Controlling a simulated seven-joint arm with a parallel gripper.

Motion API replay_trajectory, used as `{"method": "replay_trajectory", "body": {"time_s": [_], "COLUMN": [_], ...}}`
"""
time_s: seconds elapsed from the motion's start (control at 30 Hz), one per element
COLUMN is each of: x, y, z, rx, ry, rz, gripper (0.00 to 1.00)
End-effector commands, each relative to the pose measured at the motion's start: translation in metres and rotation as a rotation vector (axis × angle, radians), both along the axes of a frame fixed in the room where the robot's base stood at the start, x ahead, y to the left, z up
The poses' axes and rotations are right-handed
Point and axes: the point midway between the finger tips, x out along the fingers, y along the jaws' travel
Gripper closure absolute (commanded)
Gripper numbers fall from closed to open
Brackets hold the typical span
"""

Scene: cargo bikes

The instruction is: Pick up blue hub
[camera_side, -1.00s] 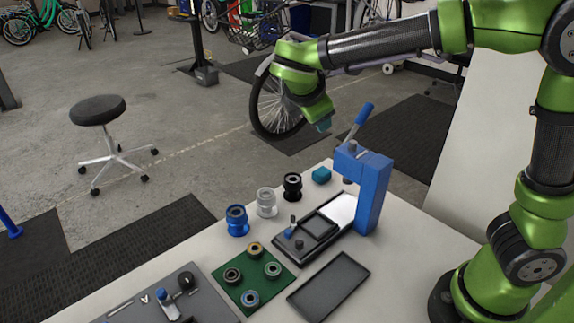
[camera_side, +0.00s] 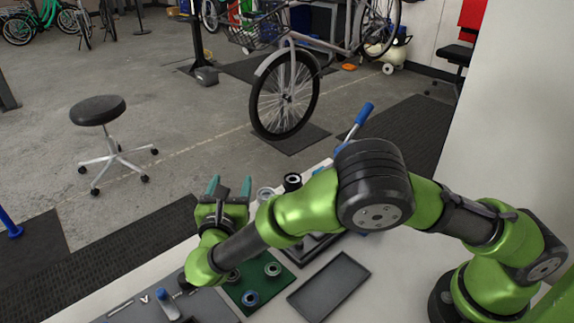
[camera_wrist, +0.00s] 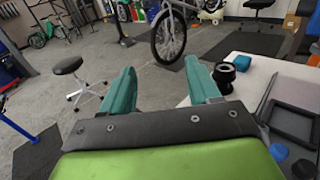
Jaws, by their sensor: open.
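The wrist view shows nothing between the fingers (camera_wrist: 160,72) but the floor and the table's edge beyond.
A black hub (camera_side: 292,181) and a clear or silver hub (camera_side: 265,193) stand beyond my arm. My arm partly hides the blue press (camera_side: 362,115) and the green mat (camera_side: 240,291). An empty dark tray (camera_side: 329,286) lies in front. A stool (camera_side: 98,111) stands on the floor.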

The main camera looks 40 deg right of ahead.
Motion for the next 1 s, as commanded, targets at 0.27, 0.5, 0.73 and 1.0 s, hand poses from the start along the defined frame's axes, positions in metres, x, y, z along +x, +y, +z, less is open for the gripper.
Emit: {"method": "replay_trajectory", "body": {"time_s": [0.27, 0.5, 0.73, 1.0], "x": [0.000, 0.000, 0.015, 0.022], "y": [-0.001, -0.001, -0.016, -0.022], "z": [-0.036, -0.070, -0.085, -0.084], "rx": [0.001, -0.001, 0.004, 0.003], "ry": [0.001, 0.004, -0.001, 0.000], "rz": [-0.002, -0.002, -0.005, 0.000], "gripper": [0.39, 0.39, 0.39, 0.39]}}
